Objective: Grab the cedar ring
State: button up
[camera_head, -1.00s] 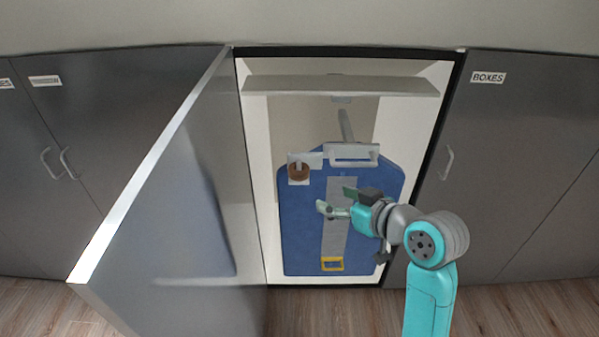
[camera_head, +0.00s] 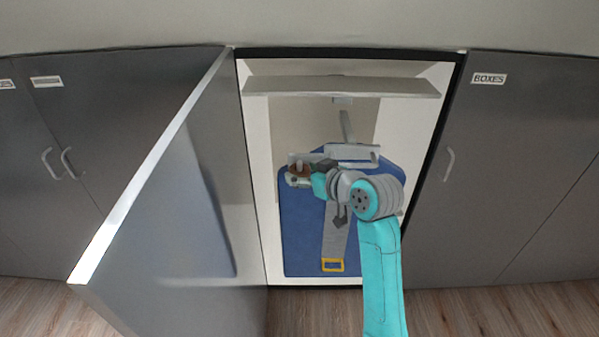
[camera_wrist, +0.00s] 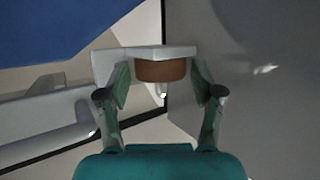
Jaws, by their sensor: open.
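The cedar ring (camera_wrist: 161,71) is a brown round piece set against a white plate (camera_wrist: 150,51) in the wrist view. In the head view the ring (camera_head: 296,168) is mostly hidden by my gripper (camera_head: 302,175), at the upper left of the blue board (camera_head: 300,235). My gripper (camera_wrist: 162,88) is open, with one finger on each side of the ring in the wrist view. A gap shows between the ring and each finger. I cannot tell whether the fingertips touch the white plate.
The blue board hangs in an open cabinet with a shelf (camera_head: 340,86) above. A grey bracket (camera_head: 352,152) is right of the ring. The open grey door (camera_head: 190,210) stands close on the left. A yellow buckle (camera_head: 332,265) is low on the board.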

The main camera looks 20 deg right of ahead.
jog(key=shift+w, duration=0.1)
jog(key=c, duration=0.7)
